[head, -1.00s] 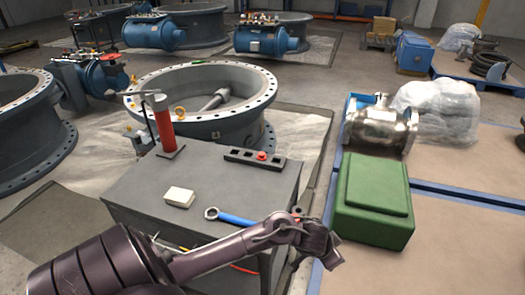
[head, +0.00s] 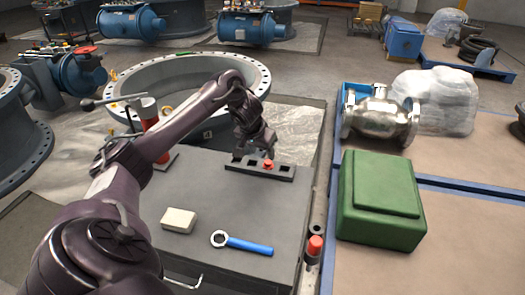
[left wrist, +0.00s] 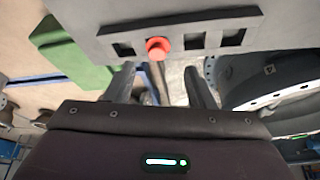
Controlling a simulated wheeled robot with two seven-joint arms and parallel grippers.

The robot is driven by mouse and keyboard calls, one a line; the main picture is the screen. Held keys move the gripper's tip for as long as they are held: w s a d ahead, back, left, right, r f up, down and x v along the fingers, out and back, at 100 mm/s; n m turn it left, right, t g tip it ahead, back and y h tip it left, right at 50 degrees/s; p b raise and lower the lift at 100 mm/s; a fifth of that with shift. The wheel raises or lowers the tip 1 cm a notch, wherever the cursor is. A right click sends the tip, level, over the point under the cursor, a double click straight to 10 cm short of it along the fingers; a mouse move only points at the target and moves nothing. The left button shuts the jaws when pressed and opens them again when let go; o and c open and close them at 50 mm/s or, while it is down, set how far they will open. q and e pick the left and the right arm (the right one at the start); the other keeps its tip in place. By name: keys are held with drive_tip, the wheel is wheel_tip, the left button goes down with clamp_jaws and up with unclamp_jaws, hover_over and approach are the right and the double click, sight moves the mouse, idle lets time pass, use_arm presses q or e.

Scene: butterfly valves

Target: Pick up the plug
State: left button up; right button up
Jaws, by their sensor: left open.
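The plug (head: 268,163) has a red top and sits in a dark holder block (head: 247,168) on the grey workbench (head: 225,205). In the left wrist view the plug (left wrist: 157,48) is near the middle, with several square openings of the block beside it. My left gripper (head: 262,150) is open and empty, pointing down just above and behind the plug in the head view. Its fingertips (left wrist: 160,72) show in the wrist view, apart from each other, with the plug just beyond them. I cannot tell how large the gap to the plug is. My right gripper is not in view.
A blue wrench (head: 245,245) and a pale block (head: 179,220) lie on the bench. A red cylinder (head: 152,118) stands behind my left arm. A red-topped holder (head: 315,246) is at the bench's right side, near a green box (head: 382,200).

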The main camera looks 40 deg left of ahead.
sight(268, 162)
use_arm(q)
drive_tip(key=x, duration=0.2)
drive_tip(key=b+x, duration=0.1)
drive_tip(key=x, duration=0.3)
drive_tip(key=shift+w+f+b, duration=0.15)
drive_tip(key=shift+w+b, duration=0.15)
drive_tip(key=shift+w, duration=0.1)
drive_tip(key=shift+w+f, duration=0.15)
drive_tip(key=shift+f, duration=0.1)
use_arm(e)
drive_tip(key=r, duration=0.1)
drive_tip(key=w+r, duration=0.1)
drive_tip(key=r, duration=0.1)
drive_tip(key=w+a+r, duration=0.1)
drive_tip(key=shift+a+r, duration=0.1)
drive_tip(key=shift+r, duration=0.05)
use_arm(q)
drive_tip(key=c, duration=0.9)
